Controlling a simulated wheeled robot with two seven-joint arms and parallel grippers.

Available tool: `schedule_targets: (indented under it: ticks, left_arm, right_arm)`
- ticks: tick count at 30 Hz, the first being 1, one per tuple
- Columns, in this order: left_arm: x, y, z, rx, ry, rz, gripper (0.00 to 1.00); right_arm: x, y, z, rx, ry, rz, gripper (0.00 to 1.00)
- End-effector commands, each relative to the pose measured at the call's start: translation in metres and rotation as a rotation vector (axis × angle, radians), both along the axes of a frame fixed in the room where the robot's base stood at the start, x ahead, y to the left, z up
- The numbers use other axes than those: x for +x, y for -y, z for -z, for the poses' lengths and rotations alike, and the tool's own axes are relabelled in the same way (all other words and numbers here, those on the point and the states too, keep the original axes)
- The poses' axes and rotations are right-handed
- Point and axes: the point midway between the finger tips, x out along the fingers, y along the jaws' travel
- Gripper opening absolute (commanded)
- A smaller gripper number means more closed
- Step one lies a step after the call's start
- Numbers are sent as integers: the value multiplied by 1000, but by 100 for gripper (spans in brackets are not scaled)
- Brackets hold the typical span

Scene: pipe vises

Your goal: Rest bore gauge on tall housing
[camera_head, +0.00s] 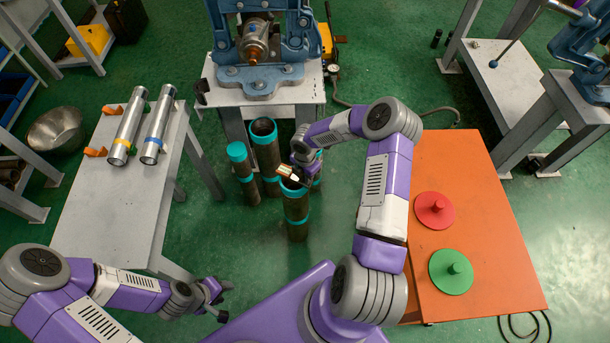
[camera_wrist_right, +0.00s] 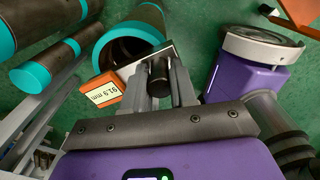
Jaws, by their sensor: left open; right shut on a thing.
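The bore gauge (camera_wrist_right: 104,90) has an orange body, a display reading 91.9 mm and a dark cylinder. My right gripper (camera_head: 291,174) is shut on the gauge and holds it over the front of a pipe cluster. Several dark pipe housings with teal bands stand upright on the floor, including a front one (camera_head: 297,212), a back one (camera_head: 265,152) and a left one (camera_head: 244,174). In the right wrist view an open teal-rimmed housing (camera_wrist_right: 120,48) lies behind the gauge; contact cannot be told. My left gripper (camera_head: 219,301) is open and empty at lower left.
A grey table (camera_head: 92,215) at left bears two silver tubes (camera_head: 127,125) on orange supports. A blue vise (camera_head: 258,79) stands on a bench behind the housings. An orange table (camera_head: 470,200) at right holds a red (camera_head: 434,214) and a green lid-like disc (camera_head: 450,275).

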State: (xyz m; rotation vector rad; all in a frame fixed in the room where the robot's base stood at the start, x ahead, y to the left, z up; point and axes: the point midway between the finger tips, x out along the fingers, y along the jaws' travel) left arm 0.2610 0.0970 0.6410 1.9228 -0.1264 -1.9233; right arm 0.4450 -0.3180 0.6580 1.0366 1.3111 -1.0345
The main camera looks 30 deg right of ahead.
Motion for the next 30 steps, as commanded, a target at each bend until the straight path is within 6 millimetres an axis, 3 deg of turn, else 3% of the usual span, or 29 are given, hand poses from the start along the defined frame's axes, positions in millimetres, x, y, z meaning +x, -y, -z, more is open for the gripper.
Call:
schedule_targets:
  ticks: [6,7,12,30]
  left_arm:
    - [0,0,2,0,0,0,43]
    - [0,0,2,0,0,0,43]
    - [0,0,2,0,0,0,43]
    - [0,0,1,0,0,0,43]
  right_arm:
    - [1,0,2,-1,2,0,0]
    - [1,0,2,-1,2,0,31]
    - [1,0,2,-1,2,0,56]
    - [0,0,2,0,0,0,56]
